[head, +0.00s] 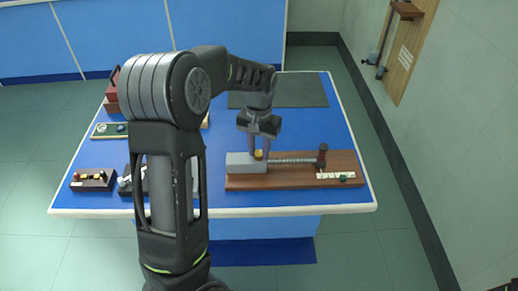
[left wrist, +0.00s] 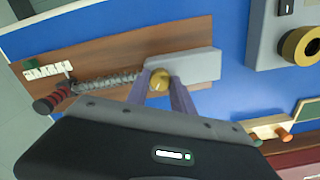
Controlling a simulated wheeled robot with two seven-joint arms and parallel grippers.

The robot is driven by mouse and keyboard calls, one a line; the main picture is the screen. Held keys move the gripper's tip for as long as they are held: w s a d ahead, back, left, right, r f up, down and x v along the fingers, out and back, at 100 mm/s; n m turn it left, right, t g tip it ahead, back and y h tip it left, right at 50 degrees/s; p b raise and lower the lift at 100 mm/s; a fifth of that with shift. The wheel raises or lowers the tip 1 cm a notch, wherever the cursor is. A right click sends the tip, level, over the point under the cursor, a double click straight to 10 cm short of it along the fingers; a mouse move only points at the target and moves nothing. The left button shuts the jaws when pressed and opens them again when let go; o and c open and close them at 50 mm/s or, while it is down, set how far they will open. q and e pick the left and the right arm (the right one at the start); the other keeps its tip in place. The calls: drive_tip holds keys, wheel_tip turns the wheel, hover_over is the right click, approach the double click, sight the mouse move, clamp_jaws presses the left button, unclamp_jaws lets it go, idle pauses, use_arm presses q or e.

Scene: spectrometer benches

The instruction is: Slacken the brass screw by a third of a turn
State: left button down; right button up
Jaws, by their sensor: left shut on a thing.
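The brass screw (head: 258,154) sits on top of a grey block (head: 240,164) on a brown wooden board (head: 290,181). My left gripper (head: 259,153) comes down from above, its purple-grey fingers shut on the screw's head. In the left wrist view the round brass head (left wrist: 160,79) shows between the two fingertips, with a thin mark on it. A coiled spring (head: 292,161) runs from the block to a dark red post (head: 322,156) on the board. A white scale strip with a green piece (head: 343,178) lies near the post. My right gripper is in neither view.
The board stands on a blue bench (head: 215,203) with a pale rim. A dark mat (head: 290,92) lies at the back. A small block with brass pieces (head: 93,180) and a green-topped tray (head: 110,131) are at the left. My left arm hides part of the bench.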

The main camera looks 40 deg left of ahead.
sight(259, 153)
use_arm(q)
drive_tip(key=n, duration=0.6)
idle(0.4)
drive_tip(key=c, duration=1.1)
unclamp_jaws()
wheel_tip(259, 153, up, 8)
drive_tip(key=shift+f, duration=0.1)
